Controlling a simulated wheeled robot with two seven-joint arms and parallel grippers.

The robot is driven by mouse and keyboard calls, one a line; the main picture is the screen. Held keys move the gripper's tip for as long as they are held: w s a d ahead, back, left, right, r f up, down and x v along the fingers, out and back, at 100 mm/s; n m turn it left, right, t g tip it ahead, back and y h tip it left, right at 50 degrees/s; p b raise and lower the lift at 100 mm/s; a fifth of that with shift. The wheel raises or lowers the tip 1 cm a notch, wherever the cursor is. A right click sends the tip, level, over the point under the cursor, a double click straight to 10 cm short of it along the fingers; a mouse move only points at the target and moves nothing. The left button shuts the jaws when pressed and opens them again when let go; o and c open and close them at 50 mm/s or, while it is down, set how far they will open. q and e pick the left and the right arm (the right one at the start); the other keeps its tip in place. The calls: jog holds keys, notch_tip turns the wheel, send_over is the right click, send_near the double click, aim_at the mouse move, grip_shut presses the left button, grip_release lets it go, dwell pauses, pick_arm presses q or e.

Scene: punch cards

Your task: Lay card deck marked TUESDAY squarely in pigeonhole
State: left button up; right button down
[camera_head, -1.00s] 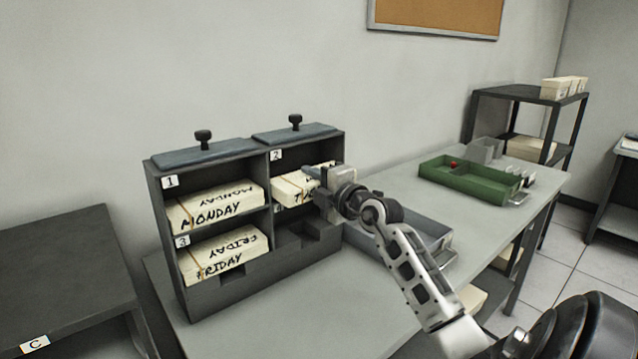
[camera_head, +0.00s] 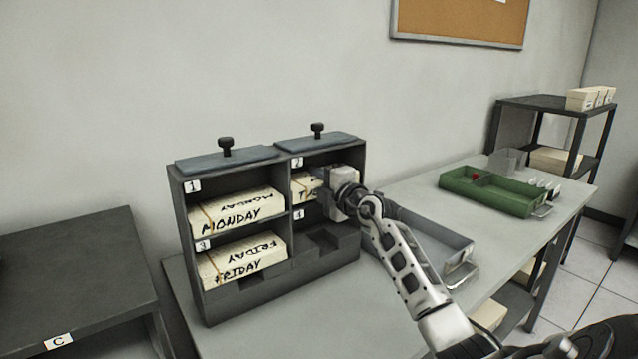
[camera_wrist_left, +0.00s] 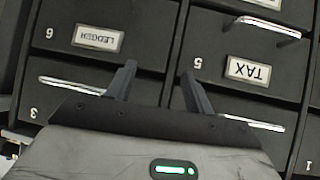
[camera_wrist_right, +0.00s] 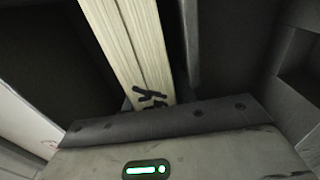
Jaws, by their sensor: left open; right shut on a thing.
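The dark pigeonhole rack (camera_head: 262,294) stands on the table with compartments marked 1 to 4. The cream card deck with part of the word TUESDAY (camera_head: 306,188) is in compartment 2, at upper right. My right gripper (camera_head: 336,193) is at the mouth of compartment 2, shut on this deck and hiding much of its front. The deck's edge (camera_wrist_right: 143,45) shows in the right wrist view, running between dark walls; whether it lies square or touches the floor, I cannot tell. My left gripper (camera_wrist_left: 156,84) is open and empty, in front of drawers labelled LEDGER and TAX.
The MONDAY deck (camera_head: 232,213) fills compartment 1 and the FRIDAY deck (camera_head: 243,262) compartment 3. Compartment 4 (camera_head: 325,243) looks empty. A grey tray (camera_head: 450,245) and a green tray (camera_head: 500,198) are on the table to the right.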

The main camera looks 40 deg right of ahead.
pick_arm(q)
jog(key=shift+s+f, duration=0.15)
jog(key=shift+s, duration=0.05)
pick_arm(e)
jog(key=shift+f, duration=0.25)
dwell(0.4)
jog(key=c, duration=1)
grip_release()
jog(key=shift+c, duration=0.2)
jog(key=shift+f, duration=0.2)
pick_arm(q)
jog(key=shift+w+d+b, duration=0.15)
jog(key=shift+w+b, duration=0.1)
jog(key=shift+b, duration=0.05)
pick_arm(e)
jog(key=s+a, duration=0.1)
jog(key=s, duration=1.5)
jog(key=shift+a+r, duration=0.15)
jog(key=shift+a, duration=0.15)
